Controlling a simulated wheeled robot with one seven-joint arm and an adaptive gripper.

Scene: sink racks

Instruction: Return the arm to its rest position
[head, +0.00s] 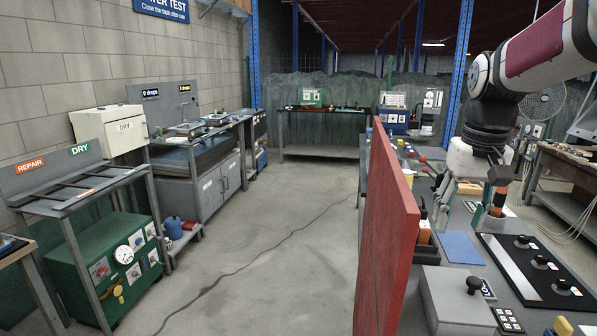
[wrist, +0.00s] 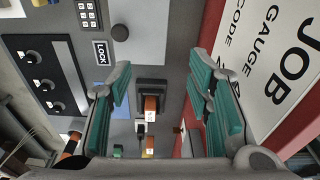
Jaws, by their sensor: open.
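My arm reaches in from the upper right in the head view. My gripper (head: 468,207) hangs pointing down over the right-hand bench. In the wrist view my gripper (wrist: 163,105) shows two green-padded fingers spread wide apart, with nothing held between them. Below and between the fingers, an orange item (wrist: 150,105) stands in a black holder on the bench, apart from the pads. It also shows beside the red panel in the head view (head: 424,232).
A tall red panel (head: 388,235) edges the bench's left side. The bench carries a blue mat (head: 460,248), a black knob panel (head: 535,270) and a grey box (head: 455,300). An orange-and-black tool (head: 499,197) stands close to my gripper. The floor (head: 270,255) left of the panel is clear except for a cable.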

